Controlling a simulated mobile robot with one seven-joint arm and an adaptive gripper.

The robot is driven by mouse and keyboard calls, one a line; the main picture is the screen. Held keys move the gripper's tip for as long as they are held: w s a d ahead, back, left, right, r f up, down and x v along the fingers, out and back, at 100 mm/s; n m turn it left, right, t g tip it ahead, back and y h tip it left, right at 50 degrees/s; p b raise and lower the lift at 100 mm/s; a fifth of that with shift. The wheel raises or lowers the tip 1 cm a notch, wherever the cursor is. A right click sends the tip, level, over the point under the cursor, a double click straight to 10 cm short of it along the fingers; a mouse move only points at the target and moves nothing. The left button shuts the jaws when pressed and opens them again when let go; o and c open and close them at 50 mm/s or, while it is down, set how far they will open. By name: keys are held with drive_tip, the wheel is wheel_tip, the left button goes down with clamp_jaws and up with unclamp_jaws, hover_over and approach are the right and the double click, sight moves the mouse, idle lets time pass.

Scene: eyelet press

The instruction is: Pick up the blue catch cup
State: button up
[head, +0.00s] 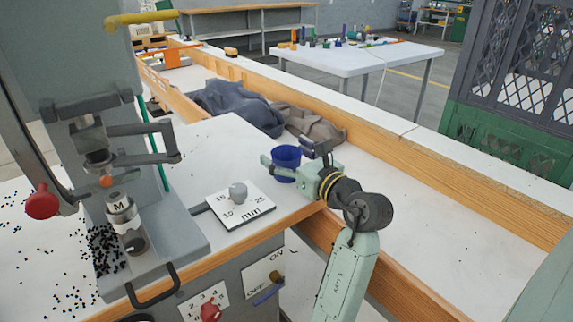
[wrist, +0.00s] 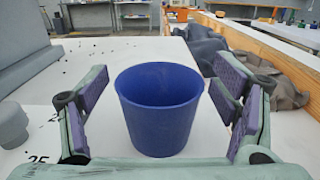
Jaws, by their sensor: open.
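The blue catch cup (head: 286,160) stands upright at the right end of the press bench's white top in the head view. In the wrist view the cup (wrist: 159,120) is large and centred, with its open rim up and its inside looking empty. My gripper (head: 293,155) is at the cup from the right, low over the bench. In the wrist view my open gripper (wrist: 160,92) has one purple-padded finger on each side of the cup. A gap shows between the cup and each finger. The cup's lower front edge is close to my gripper's palm.
The grey eyelet press (head: 150,180) stands left of the cup, with a dial plate (head: 238,203) marked "mm" between them. Dark eyelets (head: 103,250) lie scattered at the press. Crumpled cloths (head: 240,105) lie behind the cup, inside a wood-edged channel (head: 440,180).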

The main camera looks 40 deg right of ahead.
drive_tip(key=shift+c, duration=0.3)
drive_tip(key=c, duration=1.1)
drive_tip(key=shift+r, duration=0.1)
drive_tip(key=shift+r, duration=0.65)
wheel_tip(320, 180, up, 2)
drive_tip(key=shift+b, duration=0.45)
drive_tip(key=s+a+b, duration=0.1)
drive_tip(key=s+a, duration=0.1)
drive_tip(key=s, duration=0.2)
drive_tip(key=s+a+r, duration=0.1)
drive_tip(key=s+a, duration=0.2)
drive_tip(key=s, duration=0.2)
drive_tip(key=s+a+b, duration=0.1)
drive_tip(key=s+a, duration=0.2)
drive_tip(key=s, duration=0.2)
drive_tip(key=shift+r+b, duration=0.25)
drive_tip(key=shift+b, duration=0.05)
drive_tip(key=shift+w+f, duration=0.1)
drive_tip(key=shift+w, duration=0.05)
